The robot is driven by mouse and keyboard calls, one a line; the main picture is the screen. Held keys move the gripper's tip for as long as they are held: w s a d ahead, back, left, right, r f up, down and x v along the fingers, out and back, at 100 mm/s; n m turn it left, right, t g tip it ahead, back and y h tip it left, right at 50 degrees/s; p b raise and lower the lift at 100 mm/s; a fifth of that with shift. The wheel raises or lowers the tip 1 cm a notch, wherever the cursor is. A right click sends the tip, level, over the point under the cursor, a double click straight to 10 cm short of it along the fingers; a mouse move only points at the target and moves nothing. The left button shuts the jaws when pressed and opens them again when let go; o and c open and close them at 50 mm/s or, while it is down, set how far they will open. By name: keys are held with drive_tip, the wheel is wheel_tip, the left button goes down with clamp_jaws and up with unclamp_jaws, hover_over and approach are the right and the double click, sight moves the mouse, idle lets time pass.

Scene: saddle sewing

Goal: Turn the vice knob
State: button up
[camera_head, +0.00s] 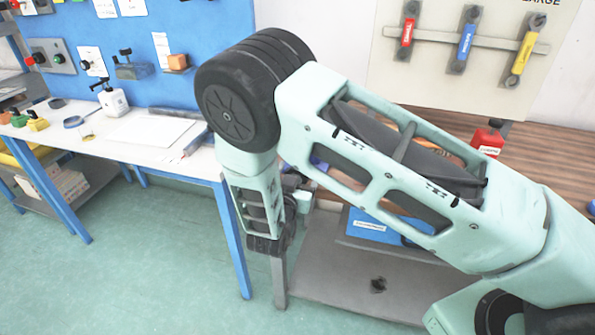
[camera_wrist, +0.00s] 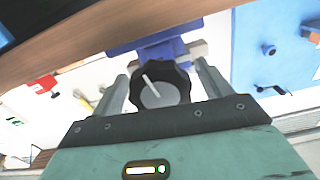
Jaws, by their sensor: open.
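The vice knob (camera_wrist: 158,94) shows in the wrist view as a black, lobed knob with a grey face and a pale bar on it. It sits at the front of the blue vice (camera_wrist: 142,46). My gripper (camera_wrist: 162,70) is open, with one finger on each side of the knob. Small gaps seem to show between the fingers and the knob; contact cannot be told for certain. In the head view my arm bends down by the workbench corner, and the fingers and knob cannot be made out there.
The wooden workbench (camera_head: 540,150) is on the right, with a grey lower shelf (camera_head: 340,285) holding a blue box (camera_head: 372,228). A white table (camera_head: 95,150) with blue legs stands at left. The green floor (camera_head: 140,270) is clear at front left.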

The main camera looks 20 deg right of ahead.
drive_tip(key=shift+w, duration=0.15)
drive_tip(key=shift+c, duration=0.4)
drive_tip(key=c, duration=0.9)
